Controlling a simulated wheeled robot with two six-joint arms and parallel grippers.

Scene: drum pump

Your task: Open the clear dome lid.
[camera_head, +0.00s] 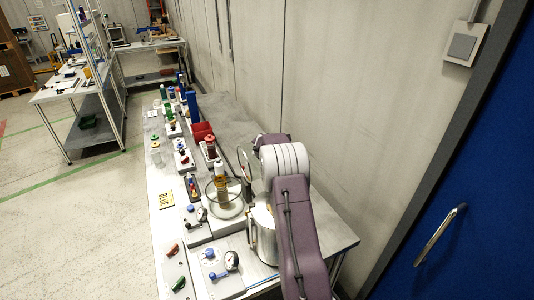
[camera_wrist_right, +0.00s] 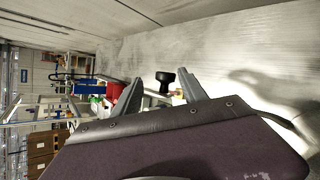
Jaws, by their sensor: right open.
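In the head view a clear round vessel (camera_head: 240,207) stands on the bench with a brown, white-capped bottle (camera_head: 220,172) in it. A clear round piece with a dark rim (camera_head: 243,163), seemingly the dome lid, stands tilted up at the vessel's back right, beside my right arm. My right arm reaches in from the lower right; its fingers are hidden in that view. In the right wrist view my right gripper (camera_wrist_right: 158,95) is open, with a black knob (camera_wrist_right: 165,77) seen between the fingertips; contact cannot be told. My left gripper is not in view.
The bench (camera_head: 170,222) carries several bottles and fixtures, a red bin (camera_head: 201,131) and a gauge (camera_head: 232,261) near the front. A metal cylinder (camera_head: 263,240) stands beside my right arm. The wall (camera_head: 300,95) runs close along the right side.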

